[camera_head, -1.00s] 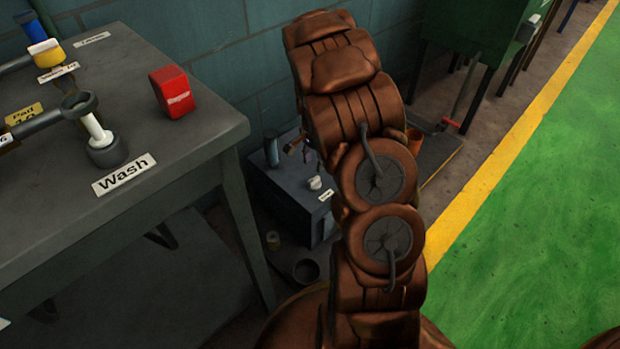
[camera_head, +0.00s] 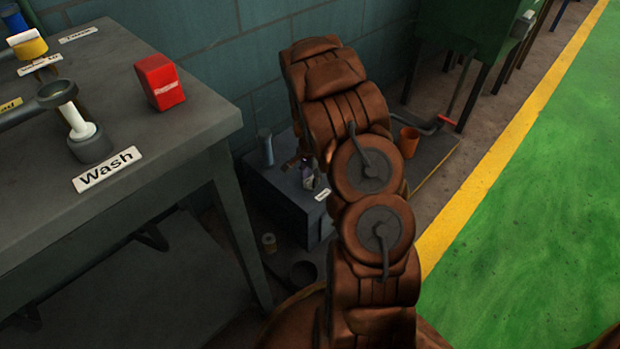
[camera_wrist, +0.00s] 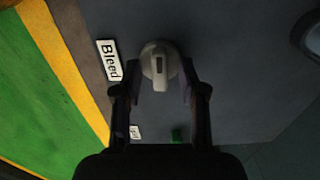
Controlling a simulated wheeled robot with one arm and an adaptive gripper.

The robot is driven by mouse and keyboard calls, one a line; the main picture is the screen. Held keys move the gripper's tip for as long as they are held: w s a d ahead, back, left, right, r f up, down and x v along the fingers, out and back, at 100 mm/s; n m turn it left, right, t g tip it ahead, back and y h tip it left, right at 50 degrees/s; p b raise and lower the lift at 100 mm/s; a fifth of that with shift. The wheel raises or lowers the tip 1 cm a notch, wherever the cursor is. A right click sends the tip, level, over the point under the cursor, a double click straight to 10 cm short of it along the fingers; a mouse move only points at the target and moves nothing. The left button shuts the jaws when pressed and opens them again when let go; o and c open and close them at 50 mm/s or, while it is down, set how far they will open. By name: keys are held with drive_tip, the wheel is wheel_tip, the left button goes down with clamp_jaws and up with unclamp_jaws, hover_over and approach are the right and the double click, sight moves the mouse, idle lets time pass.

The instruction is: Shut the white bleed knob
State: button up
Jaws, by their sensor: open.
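The white bleed knob (camera_wrist: 159,60) shows in the wrist view as a round, pale knob with a raised grip bar and a dark slot. It sits on a dark grey surface beside a white "Bleed" label (camera_wrist: 108,60). My gripper (camera_wrist: 158,78) is open, with one finger on each side of the knob. I cannot tell whether either finger touches it. In the head view, the knob is hidden behind my gripper, above the grey cabinet (camera_head: 290,215).
A grey bench (camera_head: 150,190) stands at the left, with a red box (camera_head: 160,82) and a "Wash" label (camera_head: 106,169) on it. A blue-grey cylinder (camera_head: 265,147) stands on the cabinet's back left. An orange cup (camera_head: 408,142) is at the right. Green floor lies open at right.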

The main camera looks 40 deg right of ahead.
clamp_jaws()
idle(0.3)
drive_tip(key=shift+r+n+p, duration=0.15)
drive_tip(key=shift+n+p, duration=0.15)
drive_tip(key=shift+p, duration=0.05)
drive_tip(key=n+p, duration=0.2)
drive_tip(key=shift+r+n+p, duration=0.1)
drive_tip(key=shift+n+p, duration=0.2)
drive_tip(key=shift+p, duration=0.05)
drive_tip(key=n+p, duration=0.4)
drive_tip(key=n, duration=0.1)
drive_tip(key=n+p, duration=0.2)
drive_tip(key=n, duration=0.5)
drive_tip(key=n+p, duration=0.1)
drive_tip(key=n, duration=0.1)
drive_tip(key=shift+f+n, duration=0.2)
drive_tip(key=shift+n, duration=0.1)
